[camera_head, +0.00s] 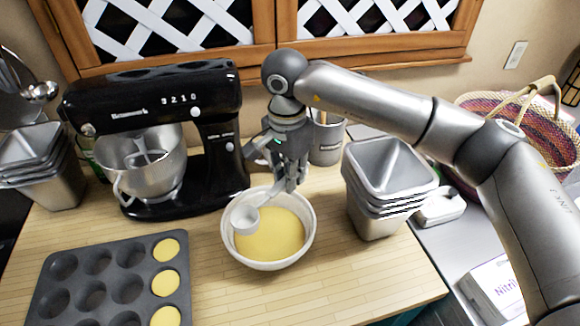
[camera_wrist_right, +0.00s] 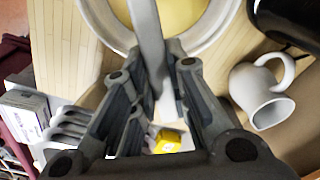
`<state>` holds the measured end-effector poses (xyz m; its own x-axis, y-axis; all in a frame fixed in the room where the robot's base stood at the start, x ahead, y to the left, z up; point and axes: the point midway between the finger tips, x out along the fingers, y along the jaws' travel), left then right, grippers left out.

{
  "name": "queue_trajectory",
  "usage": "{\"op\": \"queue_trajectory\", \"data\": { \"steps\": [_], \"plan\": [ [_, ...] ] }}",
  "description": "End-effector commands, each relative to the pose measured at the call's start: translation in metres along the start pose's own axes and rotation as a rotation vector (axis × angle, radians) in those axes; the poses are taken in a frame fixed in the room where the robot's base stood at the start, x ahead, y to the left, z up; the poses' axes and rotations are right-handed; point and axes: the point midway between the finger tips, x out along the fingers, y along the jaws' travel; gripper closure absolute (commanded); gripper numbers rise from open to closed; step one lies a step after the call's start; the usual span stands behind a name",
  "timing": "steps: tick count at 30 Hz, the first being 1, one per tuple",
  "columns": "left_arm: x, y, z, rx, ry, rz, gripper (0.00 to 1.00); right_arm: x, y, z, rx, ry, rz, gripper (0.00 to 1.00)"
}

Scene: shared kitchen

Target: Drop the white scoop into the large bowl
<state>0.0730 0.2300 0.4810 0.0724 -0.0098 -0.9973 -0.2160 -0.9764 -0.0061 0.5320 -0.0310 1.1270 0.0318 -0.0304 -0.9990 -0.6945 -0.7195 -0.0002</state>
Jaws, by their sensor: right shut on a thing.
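The white scoop (camera_head: 245,219) is over the left part of the large white bowl (camera_head: 229,243), which holds yellow batter (camera_head: 275,236). My right gripper (camera_head: 290,184) is at the bowl's back rim and is shut on the scoop's handle. In the right wrist view, the handle (camera_wrist_right: 150,45) runs up between the fingers of the right gripper (camera_wrist_right: 160,75) across the bowl's rim (camera_wrist_right: 205,40). The scoop's cup is out of that view. My left gripper is not in view.
A black stand mixer (camera_head: 215,150) with a metal bowl stands left of the bowl. A muffin tin (camera_head: 75,310) with some yellow-filled cups lies at front left. Stacked metal pans (camera_head: 390,175) stand to the right. A white mug (camera_wrist_right: 245,85) shows in the wrist view.

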Motion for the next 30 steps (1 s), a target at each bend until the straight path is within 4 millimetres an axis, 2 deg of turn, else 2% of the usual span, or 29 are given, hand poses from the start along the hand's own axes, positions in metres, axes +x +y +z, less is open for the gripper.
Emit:
{"op": "queue_trajectory", "data": {
  "steps": [1,6,11,16,17,22,30],
  "plan": [
    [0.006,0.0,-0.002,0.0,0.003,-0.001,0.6,0.01,0.0,0.0,0.0,-0.001,0.001,1.0],
    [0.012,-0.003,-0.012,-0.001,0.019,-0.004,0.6,0.026,0.0,0.001,0.0,0.0,-0.001,1.0],
    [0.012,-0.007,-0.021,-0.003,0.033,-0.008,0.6,0.03,0.0,0.001,-0.001,0.0,-0.002,1.0],
    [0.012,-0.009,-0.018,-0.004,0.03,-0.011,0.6,0.03,0.0,0.001,-0.001,0.0,-0.002,1.0],
    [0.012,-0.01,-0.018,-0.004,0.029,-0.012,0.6,0.03,0.0,0.001,-0.001,0.0,-0.002,0.82],
    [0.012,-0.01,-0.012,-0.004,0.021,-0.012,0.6,0.03,0.0,0.001,-0.001,0.0,-0.001,0.6],
    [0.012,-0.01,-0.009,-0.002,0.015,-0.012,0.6,0.03,0.0,0.001,-0.001,0.0,-0.001,0.59]
  ]
}}
